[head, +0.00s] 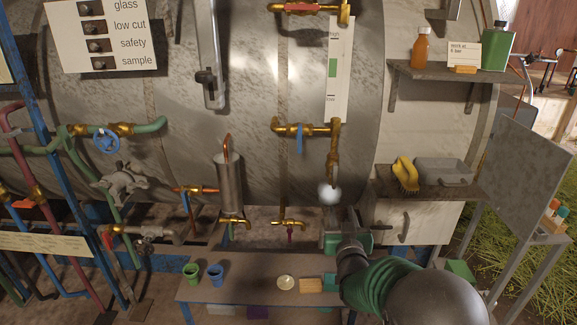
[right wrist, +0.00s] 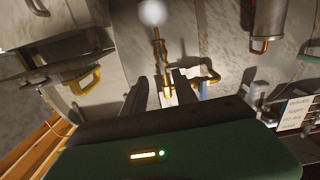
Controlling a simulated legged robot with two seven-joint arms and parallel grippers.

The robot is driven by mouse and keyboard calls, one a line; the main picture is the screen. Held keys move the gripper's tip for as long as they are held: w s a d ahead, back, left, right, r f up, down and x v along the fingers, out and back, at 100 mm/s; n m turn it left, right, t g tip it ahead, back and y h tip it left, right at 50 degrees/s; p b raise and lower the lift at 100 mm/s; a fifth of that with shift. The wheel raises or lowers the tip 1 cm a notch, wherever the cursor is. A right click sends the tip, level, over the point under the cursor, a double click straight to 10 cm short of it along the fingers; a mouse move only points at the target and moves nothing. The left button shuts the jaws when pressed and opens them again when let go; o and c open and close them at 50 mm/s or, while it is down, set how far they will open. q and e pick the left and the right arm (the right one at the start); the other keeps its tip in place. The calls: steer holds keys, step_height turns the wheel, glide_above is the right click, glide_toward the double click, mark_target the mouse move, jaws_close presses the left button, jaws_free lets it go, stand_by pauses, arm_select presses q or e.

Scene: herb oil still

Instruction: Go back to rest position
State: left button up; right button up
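My right gripper (head: 337,222) is in the lower middle of the head view, in front of the still's large steel tank (head: 250,75) and above the low bench. In the right wrist view its two dark fingers (right wrist: 160,92) stand apart with nothing held between them. Beyond them are a brass pipe with a valve (head: 333,150) and a pale round blob (head: 329,193), just past the fingertips in the head view. I cannot tell whether the blob is steam or solid. My left gripper shows in neither view.
Below is a bench (head: 240,292) with a green cup (head: 191,272), a blue cup (head: 216,274) and a small dish (head: 285,283). At right, a lower shelf (head: 440,195) holds a yellow brush (head: 405,175) and grey tray (head: 443,171). Pipes and valves crowd the left.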

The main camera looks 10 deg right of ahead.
steer(key=s+a+f+n+g+y, duration=0.1)
steer(key=s+a+f+g+y, duration=0.2)
steer(key=s+f, duration=0.4)
steer(key=s+a+f+g+y, duration=0.1)
steer(key=s+a+f+g, duration=0.3)
steer(key=s+f+g, duration=0.15)
steer(key=s+a+f+n+g, duration=0.1)
steer(key=s+a+f+g, duration=0.15)
steer(key=s, duration=0.65)
steer(key=s+a+f+g, duration=0.1)
steer(key=s+f+g, duration=0.25)
steer(key=s, duration=0.55)
steer(key=w+p+v, duration=0.2)
steer(key=p+v, duration=0.7)
steer(key=w+d+r+p+v, duration=0.1)
steer(key=w+p+v, duration=0.1)
steer(key=p+v, duration=0.7)
steer(key=shift+s+r+y+p, duration=0.2)
steer(key=shift+r+y+p, duration=0.1)
steer(key=shift+p, duration=0.3)
steer(key=shift+d+f, duration=0.1)
